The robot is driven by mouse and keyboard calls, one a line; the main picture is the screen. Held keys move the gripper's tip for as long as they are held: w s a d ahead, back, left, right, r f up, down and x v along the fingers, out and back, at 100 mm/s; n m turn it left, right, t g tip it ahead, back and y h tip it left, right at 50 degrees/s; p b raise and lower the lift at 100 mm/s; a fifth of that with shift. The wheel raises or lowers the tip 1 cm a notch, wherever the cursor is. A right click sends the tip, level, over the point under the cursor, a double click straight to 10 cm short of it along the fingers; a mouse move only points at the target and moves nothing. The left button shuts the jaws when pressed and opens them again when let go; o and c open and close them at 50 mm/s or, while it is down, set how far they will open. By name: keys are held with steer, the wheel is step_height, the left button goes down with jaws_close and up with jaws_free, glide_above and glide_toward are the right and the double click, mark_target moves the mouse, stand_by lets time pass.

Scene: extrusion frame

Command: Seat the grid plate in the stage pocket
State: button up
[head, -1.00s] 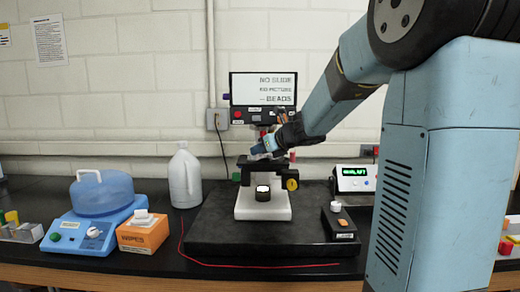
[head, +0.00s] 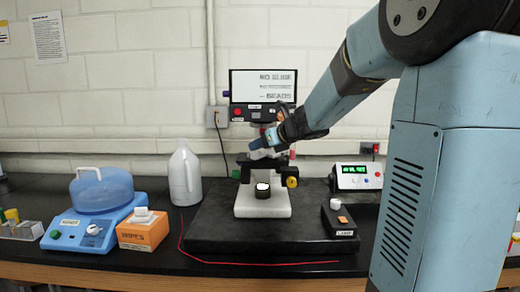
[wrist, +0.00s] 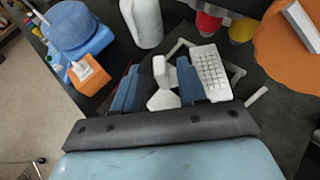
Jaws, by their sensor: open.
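My gripper (wrist: 158,88) is open, with its two blue fingers apart and nothing clearly held between them. In the head view my gripper (head: 262,148) is above the microscope stage (head: 262,163), partly covering it. A white plate with a dark grid (wrist: 210,72) lies just right of the right finger in the wrist view, apparently beyond and below it; whether they touch cannot be told. The white microscope base (head: 262,205) stands on the dark platform. The stage pocket is not clearly visible. A white shape (wrist: 162,98) shows between the fingers.
A white jug (head: 185,175), an orange wipes box (head: 143,232) and a blue machine (head: 95,215) stand to the left. A small control box (head: 339,221) sits at the platform's right. A screen (head: 263,88) rises behind. A red cable (head: 250,262) runs along the front.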

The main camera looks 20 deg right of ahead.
steer(key=v, duration=1)
steer(key=s+a+f+n+g+h, duration=0.1)
steer(key=s+f+n+g+h, duration=0.1)
steer(key=s+n, duration=0.7)
steer(key=s+a+f+n+g+h, duration=0.2)
steer(key=s+f+n, duration=0.3)
steer(key=s+n, duration=0.4)
steer(key=s+a+f+n+g+h, duration=0.1)
steer(key=s+f+n, duration=0.3)
steer(key=s+n, duration=0.5)
steer(key=a+n, duration=0.1)
steer(key=n, duration=0.2)
steer(key=shift+a+f+n+g+h, duration=0.2)
steer(key=shift+n+g+h, duration=0.1)
steer(key=shift+g+h, duration=0.1)
